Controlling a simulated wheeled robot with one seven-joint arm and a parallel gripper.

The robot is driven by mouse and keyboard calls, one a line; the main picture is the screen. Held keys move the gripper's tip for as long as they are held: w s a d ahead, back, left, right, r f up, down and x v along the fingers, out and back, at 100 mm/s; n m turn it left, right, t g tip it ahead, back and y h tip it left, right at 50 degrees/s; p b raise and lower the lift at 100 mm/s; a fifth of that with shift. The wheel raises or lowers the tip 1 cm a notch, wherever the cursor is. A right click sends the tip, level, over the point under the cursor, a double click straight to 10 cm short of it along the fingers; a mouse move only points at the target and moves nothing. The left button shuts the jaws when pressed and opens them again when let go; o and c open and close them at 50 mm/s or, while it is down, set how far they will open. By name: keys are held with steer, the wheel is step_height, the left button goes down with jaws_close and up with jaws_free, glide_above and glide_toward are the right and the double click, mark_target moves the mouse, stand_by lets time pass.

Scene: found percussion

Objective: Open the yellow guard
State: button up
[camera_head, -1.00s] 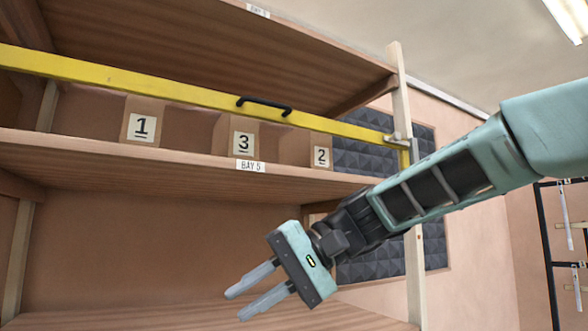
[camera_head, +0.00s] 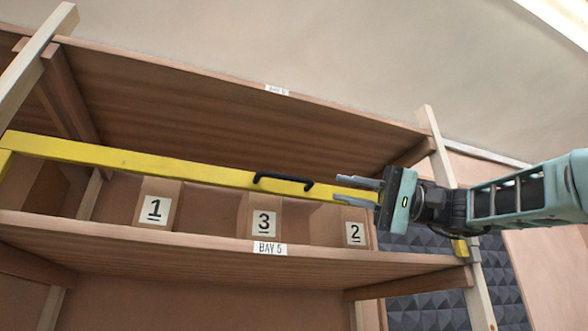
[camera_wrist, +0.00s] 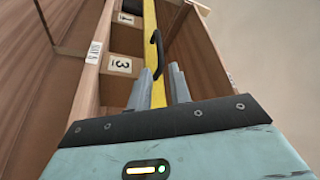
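The yellow guard (camera_head: 205,174) is a long bar running across the front of the shelf marked BAY 5, above the shelf board. A black handle (camera_head: 284,181) sits on its right half. My gripper (camera_head: 356,189) is just right of the handle, with fingers pointing left toward it and apart from it. In the wrist view, the guard (camera_wrist: 150,25) runs up the middle and the handle (camera_wrist: 157,52) stands ahead of the fingertips. The two fingers (camera_wrist: 163,78) are spread, with a gap between them and nothing held.
Boxes labelled 1 (camera_head: 155,208), 3 (camera_head: 264,222) and 2 (camera_head: 354,233) stand on the shelf behind the guard. The space in front of the shelf is clear.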

mark_target(303, 179)
steer(key=p+x, duration=0.4)
steer(key=x, duration=0.5)
steer(key=shift+a+r+p, duration=0.2)
steer(key=shift+a+p, duration=0.05)
steer(key=shift+p, duration=0.05)
steer(key=shift+w+a, duration=0.1)
steer(key=shift+a, duration=0.4)
steer(key=shift+f, duration=0.1)
jaws_close()
